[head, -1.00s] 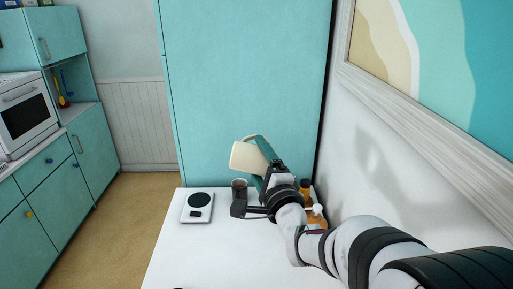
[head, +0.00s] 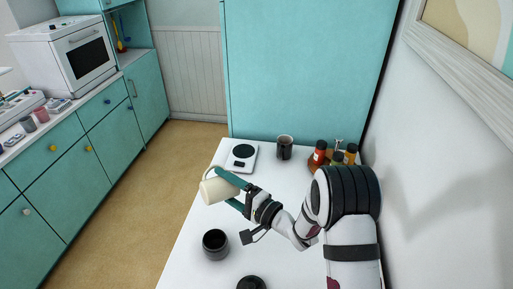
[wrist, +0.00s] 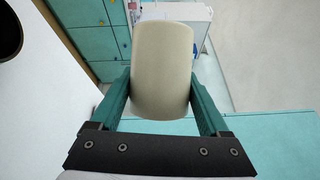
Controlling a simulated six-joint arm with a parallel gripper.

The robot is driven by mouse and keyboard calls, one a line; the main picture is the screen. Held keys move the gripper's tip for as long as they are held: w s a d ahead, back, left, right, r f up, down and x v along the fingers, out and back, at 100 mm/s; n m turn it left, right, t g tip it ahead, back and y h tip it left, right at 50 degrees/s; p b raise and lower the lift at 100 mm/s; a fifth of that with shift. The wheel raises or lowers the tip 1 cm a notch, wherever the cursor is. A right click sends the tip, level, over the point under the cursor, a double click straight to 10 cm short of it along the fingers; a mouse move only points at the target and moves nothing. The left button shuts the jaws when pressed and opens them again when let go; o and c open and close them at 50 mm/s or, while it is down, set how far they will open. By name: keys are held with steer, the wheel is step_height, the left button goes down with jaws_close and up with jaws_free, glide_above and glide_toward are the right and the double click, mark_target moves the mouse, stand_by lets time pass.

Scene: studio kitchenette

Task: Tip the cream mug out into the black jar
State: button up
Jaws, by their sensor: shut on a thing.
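My gripper (head: 233,191) is shut on the cream mug (head: 216,191), with its green fingers on either side of it. The mug is in the air over the table's left part, tipped well over, with its axis nearly level in the head view. In the wrist view the mug (wrist: 162,70) sits between my fingers (wrist: 160,100); its inside is hidden there. The black jar (head: 216,246) stands upright and open on the white table, nearer the camera than the mug and apart from it. No contents are seen leaving the mug.
A white scale (head: 241,158) and a dark mug (head: 285,148) stand at the back of the table (head: 195,232). Several bottles (head: 320,152) stand at the back right by the wall. A black knobbed thing (head: 251,283) is at the front edge of the picture.

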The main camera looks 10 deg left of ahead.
steer(key=s+a+f+n+g+h, duration=0.1)
steer(key=s+a+f+n+h, duration=0.1)
steer(key=s+n, duration=0.3)
steer(key=s+a+f+n+g+h, duration=0.1)
steer(key=s+f+n, duration=0.3)
steer(key=n, duration=1)
steer(key=shift+s+a+f+g+h, duration=0.3)
steer(key=shift+s+a+f+h, duration=0.05)
steer(key=shift+s+a+h, duration=0.4)
steer(key=shift+w+a, duration=0.1)
